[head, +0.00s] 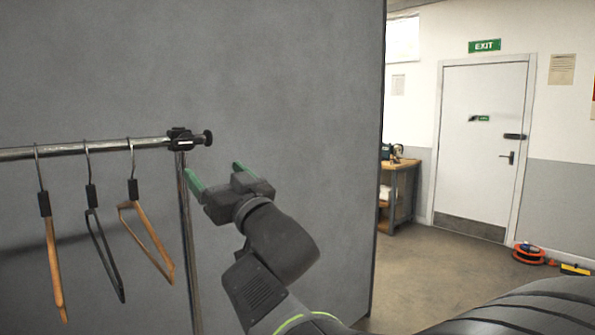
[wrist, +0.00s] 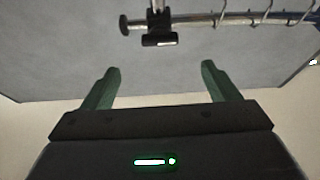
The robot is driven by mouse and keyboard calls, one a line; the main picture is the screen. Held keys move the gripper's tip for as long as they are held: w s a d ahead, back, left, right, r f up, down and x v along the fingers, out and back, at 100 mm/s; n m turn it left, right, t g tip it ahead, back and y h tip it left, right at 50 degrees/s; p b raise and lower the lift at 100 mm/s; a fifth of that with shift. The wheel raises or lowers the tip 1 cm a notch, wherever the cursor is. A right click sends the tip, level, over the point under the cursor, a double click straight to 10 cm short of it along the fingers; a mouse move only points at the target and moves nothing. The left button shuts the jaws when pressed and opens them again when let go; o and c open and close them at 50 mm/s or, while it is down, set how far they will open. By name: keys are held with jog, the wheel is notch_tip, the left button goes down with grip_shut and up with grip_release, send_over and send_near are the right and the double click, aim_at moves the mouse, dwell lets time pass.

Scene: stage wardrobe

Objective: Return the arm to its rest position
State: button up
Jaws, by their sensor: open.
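My gripper (head: 216,174) is raised in the middle of the head view, just right of the end of the clothes rail. Its two green fingers are spread apart with nothing between them. In the wrist view the gripper (wrist: 160,85) also shows both green fingers apart and empty. The rail's black end clamp (wrist: 160,22) shows beyond the fingers, and I see no contact with it. My arm reaches up from the lower right of the head view.
A metal clothes rail (head: 100,149) at left holds a few hangers (head: 146,240). A grey panel (head: 290,80) stands behind. A workbench (head: 400,180), a white door (head: 482,140) and an orange cable reel (head: 528,253) are at right. Open floor (head: 430,265) lies between.

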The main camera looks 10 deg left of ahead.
aim_at(191, 144)
jog(key=shift+a, duration=0.1)
jog(key=p+x, duration=0.3)
jog(key=x, duration=1.1)
jog(key=shift+d, duration=0.2)
